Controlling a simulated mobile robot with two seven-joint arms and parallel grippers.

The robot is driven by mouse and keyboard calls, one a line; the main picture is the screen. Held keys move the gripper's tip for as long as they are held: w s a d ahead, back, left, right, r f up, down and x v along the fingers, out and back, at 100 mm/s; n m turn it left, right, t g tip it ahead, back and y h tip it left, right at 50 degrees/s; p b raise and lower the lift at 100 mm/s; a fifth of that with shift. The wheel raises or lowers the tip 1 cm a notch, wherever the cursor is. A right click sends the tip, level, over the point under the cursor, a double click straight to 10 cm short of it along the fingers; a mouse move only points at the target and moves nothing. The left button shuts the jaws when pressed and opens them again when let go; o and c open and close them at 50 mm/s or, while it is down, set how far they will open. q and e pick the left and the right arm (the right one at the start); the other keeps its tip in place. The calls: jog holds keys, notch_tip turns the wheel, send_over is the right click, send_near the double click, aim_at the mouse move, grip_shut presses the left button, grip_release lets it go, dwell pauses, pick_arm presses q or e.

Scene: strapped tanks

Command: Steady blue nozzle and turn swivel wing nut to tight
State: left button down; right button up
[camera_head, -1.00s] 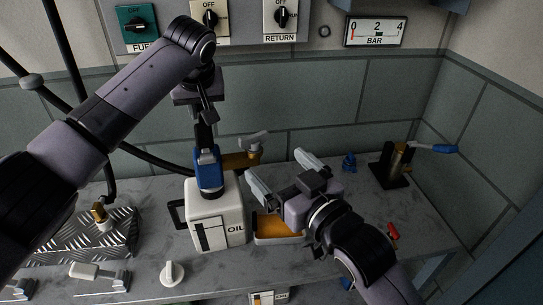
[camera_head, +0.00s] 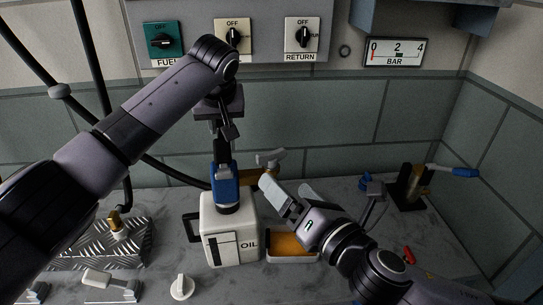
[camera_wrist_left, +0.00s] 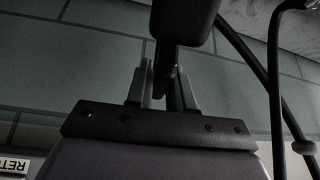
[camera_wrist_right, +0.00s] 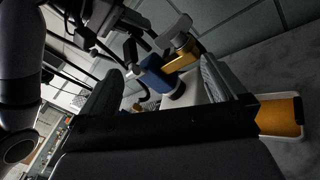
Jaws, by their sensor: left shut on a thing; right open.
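The blue nozzle (camera_head: 225,187) stands upright on top of the white oil can (camera_head: 218,226). A brass arm reaches right from it and carries the grey swivel wing nut (camera_head: 268,159). My left gripper (camera_head: 222,138) points down from above and is shut on the dark upper part of the nozzle. In the left wrist view its fingers (camera_wrist_left: 160,88) close on a dark piece. My right gripper (camera_head: 290,190) is open and empty, just right of and below the wing nut. In the right wrist view the blue nozzle (camera_wrist_right: 155,76) and the wing nut (camera_wrist_right: 180,35) appear beyond its spread fingers.
A tray with orange-brown contents (camera_wrist_right: 298,102) lies right of the can, beneath my right gripper. A treadplate block (camera_head: 75,255) is at left, a white knob (camera_head: 182,287) in front. A blue-handled fixture (camera_head: 410,185) stands at back right. Switches and a gauge (camera_head: 396,52) line the wall.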

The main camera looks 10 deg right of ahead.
aim_at(273, 159)
pick_arm(q)
jog(key=shift+r, duration=0.1)
pick_arm(e)
jog(key=w+n, duration=0.2)
jog(key=w, duration=0.1)
jog(key=w+a+n, duration=0.1)
jog(key=w+n, duration=0.1)
jog(key=w, duration=0.2)
jog(key=w+a+n, duration=0.1)
jog(key=w+n, duration=0.1)
jog(key=w, duration=0.2)
jog(key=shift+w+a+f, duration=0.25)
jog(key=shift+f, duration=0.05)
jog(key=c, duration=1)
jog(key=shift+a+m+t+h, duration=0.1)
jog(key=shift+m+t+h, duration=0.65)
jog(key=shift+h, duration=0.95)
jog(key=shift+c, duration=0.2)
jog(key=shift+m+h, duration=0.85)
jog(key=shift+h, duration=0.45)
